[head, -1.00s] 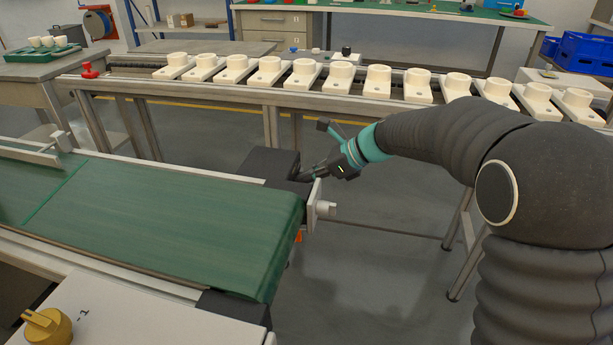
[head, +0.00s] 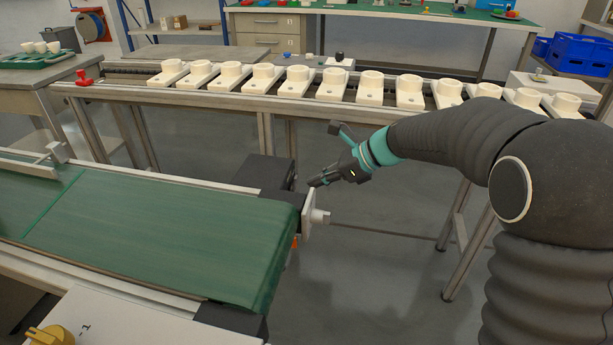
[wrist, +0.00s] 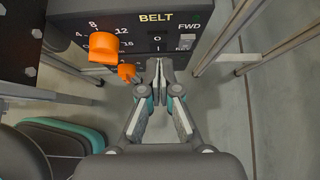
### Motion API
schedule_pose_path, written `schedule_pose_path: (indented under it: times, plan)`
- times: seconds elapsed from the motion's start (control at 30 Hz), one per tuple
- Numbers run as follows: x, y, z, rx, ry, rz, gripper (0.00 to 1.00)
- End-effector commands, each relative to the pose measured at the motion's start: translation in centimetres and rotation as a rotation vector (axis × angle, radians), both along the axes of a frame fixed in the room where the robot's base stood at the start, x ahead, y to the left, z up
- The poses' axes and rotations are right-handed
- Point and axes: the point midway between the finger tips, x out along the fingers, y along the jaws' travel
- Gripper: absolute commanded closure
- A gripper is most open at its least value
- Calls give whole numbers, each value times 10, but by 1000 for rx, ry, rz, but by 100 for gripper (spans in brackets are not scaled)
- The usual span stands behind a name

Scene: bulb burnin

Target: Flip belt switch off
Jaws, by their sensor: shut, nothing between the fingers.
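The dark belt control box (wrist: 140,35) is in the wrist view, lettered BELT, with a large orange knob (wrist: 103,46) on a number scale and a smaller orange control (wrist: 127,72) below it. O and I marks sit right of the knob; a small pale-edged element (wrist: 187,42) is under FWD. Which way the belt switch stands I cannot tell. My gripper (wrist: 165,66) is shut and empty, its tips just in front of the panel's lower part and covering some of it. In the head view my gripper (head: 315,183) is right of the dark box (head: 263,172).
The green belt (head: 160,230) ends at the box, with a pale end bracket (head: 312,211) close below my gripper. Behind runs a roller conveyor (head: 220,99) with several cream fixtures. A yellow knob (head: 50,336) is at bottom left.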

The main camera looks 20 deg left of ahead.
Motion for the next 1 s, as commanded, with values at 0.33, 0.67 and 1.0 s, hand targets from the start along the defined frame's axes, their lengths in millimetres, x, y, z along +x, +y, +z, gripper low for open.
schedule_pose_path:
  times: [0.33, 0.67, 1.0]
  plan:
    - [10, -46, 55, 1, -2, -3, 100]
    - [13, -64, 79, 0, 0, -2, 100]
    - [13, -65, 80, 0, 0, 0, 100]
